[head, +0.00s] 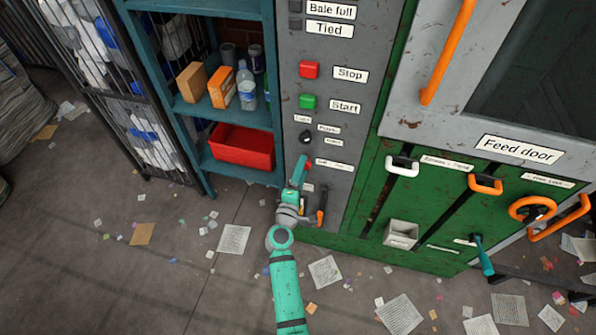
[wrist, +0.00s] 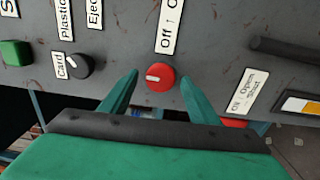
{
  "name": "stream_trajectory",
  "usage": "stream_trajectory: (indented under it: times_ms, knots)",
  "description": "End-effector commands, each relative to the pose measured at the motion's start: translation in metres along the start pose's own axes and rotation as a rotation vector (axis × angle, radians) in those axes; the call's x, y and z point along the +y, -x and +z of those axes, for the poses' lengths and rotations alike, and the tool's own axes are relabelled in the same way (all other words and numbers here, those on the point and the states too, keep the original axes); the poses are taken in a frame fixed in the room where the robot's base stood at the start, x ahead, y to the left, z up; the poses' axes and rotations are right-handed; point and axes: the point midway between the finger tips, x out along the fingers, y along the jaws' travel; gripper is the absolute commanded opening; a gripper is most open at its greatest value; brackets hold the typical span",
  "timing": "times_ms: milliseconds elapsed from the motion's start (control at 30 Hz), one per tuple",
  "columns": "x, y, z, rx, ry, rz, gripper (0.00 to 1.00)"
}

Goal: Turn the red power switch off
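The red power switch is a round red knob (wrist: 160,77) with a short white mark on its left part in the wrist view. An Off/On label (wrist: 168,27) is just above it there. In the head view the red switch (head: 308,166) shows only in part, beside my fingers. My gripper (wrist: 159,82) is open, with one green finger on each side of the knob. A gap shows between the knob and each finger in the wrist view. In the head view my gripper (head: 301,170) is at the lower part of the grey control panel (head: 327,210).
Above are a black selector knob (head: 306,137), a green Start button (head: 308,102) and a red Stop button (head: 309,70). An orange-handled lever (head: 320,216) hangs just below right of my gripper. A shelf with a red bin (head: 242,147) stands left. Paper scraps litter the floor.

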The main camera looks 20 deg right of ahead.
Motion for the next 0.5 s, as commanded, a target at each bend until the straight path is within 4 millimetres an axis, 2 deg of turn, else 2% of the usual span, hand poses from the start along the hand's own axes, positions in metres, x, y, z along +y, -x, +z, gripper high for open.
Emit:
stream_trajectory:
  times_ms: [267, 367, 500]
  knots:
    - [-0.001, 0.005, 0.002, -0.003, 0.001, -0.001, 0.56]
    - [-0.001, 0.017, 0.002, -0.002, 0.002, -0.001, 0.56]
    - [-0.001, 0.042, 0.002, -0.002, 0.001, -0.002, 0.56]
